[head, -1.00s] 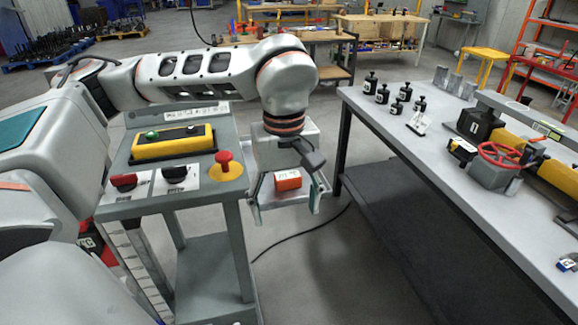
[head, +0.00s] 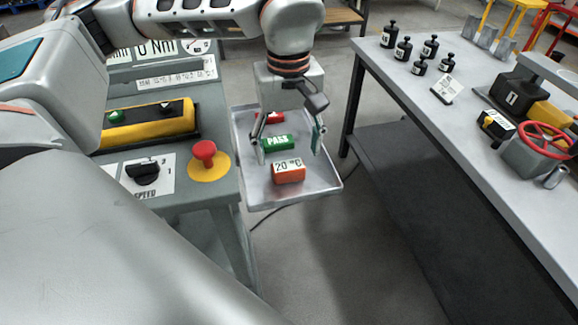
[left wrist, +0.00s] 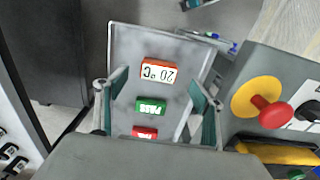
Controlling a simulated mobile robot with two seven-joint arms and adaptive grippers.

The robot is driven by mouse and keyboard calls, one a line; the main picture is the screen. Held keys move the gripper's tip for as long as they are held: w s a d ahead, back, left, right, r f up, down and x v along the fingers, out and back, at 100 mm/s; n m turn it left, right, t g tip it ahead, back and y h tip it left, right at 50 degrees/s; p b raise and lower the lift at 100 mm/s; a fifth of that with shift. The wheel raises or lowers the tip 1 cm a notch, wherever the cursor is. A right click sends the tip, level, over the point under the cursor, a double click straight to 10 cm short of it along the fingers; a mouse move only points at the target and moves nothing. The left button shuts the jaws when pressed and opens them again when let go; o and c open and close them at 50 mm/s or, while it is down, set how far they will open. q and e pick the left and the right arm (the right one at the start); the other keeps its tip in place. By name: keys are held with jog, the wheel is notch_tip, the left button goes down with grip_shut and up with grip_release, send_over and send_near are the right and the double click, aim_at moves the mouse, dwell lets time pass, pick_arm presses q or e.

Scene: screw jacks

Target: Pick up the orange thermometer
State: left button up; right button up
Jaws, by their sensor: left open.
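The orange thermometer (head: 289,171) is a small block marked 20 °C. It lies near the front of a metal tray (head: 309,188) beside the console. My left gripper (head: 291,146) points down over the tray, open and empty, its fingers either side of the green PASS block (head: 277,142) in the head view. In the left wrist view the thermometer (left wrist: 158,71) lies just past the fingertips, roughly midway between them, and nothing is gripped. My right gripper is not in view.
A red block (head: 275,118) lies in the tray behind the green one, partly hidden by the gripper. The console with a red stop button (head: 205,152) stands close on the left. A workbench (head: 450,140) with several black weights stands on the right.

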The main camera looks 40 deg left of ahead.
aim_at(288, 165)
pick_arm(q)
jog(key=f, duration=0.5)
jog(key=shift+w+a+f+b, duration=0.2)
jog(key=shift+f+b, duration=0.1)
jog(key=shift+f, duration=0.1)
jog(key=c, duration=1.3)
